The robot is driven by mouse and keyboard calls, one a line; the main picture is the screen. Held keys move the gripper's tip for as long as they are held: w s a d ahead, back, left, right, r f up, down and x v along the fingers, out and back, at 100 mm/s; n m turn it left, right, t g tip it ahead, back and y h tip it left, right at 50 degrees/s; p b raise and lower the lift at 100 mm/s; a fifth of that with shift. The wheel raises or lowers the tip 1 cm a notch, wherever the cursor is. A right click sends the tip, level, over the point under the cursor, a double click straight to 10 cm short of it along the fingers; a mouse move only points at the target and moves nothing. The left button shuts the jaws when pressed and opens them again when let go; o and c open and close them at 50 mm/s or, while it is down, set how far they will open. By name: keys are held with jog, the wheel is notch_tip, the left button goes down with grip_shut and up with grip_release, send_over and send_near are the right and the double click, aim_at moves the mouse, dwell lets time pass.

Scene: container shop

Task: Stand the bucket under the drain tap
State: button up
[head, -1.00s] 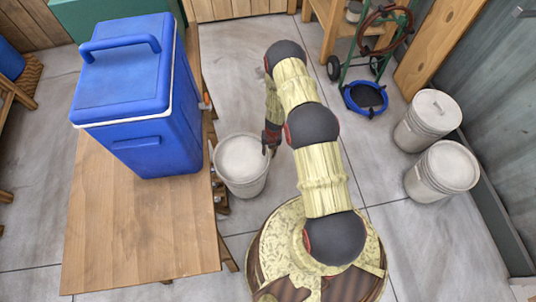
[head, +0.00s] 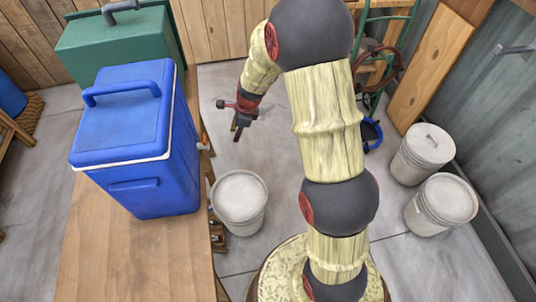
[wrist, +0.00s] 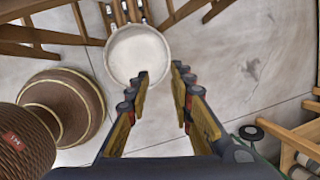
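A blue cooler (head: 150,185) stands on a wooden table, with its small drain tap (head: 204,142) sticking out from its right side. A whitish bucket (head: 239,203) stands upright on the floor close beside the table's right edge. Its rim lies lower in the picture than the tap; I cannot tell if its mouth is directly beneath the tap. My gripper (head: 238,132) is empty, up and beyond the bucket, apart from it. In the wrist view my gripper's fingers (wrist: 161,74) are spread, with the bucket (wrist: 136,50) just past the left fingertip.
The wooden table (head: 110,250) borders the bucket on the left. A green chest (head: 125,45) is behind the cooler. Two lidded pails (head: 440,205) stand by the right wall. A hand truck (head: 385,85) is at the back right.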

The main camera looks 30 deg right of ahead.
jog(key=s+a+r+n+t, duration=0.1)
jog(key=s+a+r+n, duration=0.2)
jog(key=s+r+n, duration=0.55)
jog(key=s+a+r+n, duration=0.2)
jog(key=s+r+n, duration=0.25)
jog(key=r, duration=0.75)
jog(key=s+r+n+h, duration=0.1)
jog(key=s+r+n, duration=0.2)
jog(key=s, duration=0.6)
jog(key=s+r+n+t+h, duration=0.1)
jog(key=s+r+n, duration=0.3)
jog(key=s+n, duration=0.3)
jog(key=shift+s+d+n+t, duration=0.15)
jog(key=shift+s+n+t, duration=0.15)
jog(key=shift+s, duration=0.7)
jog(key=shift+o, duration=0.2)
jog(key=shift+r, duration=0.1)
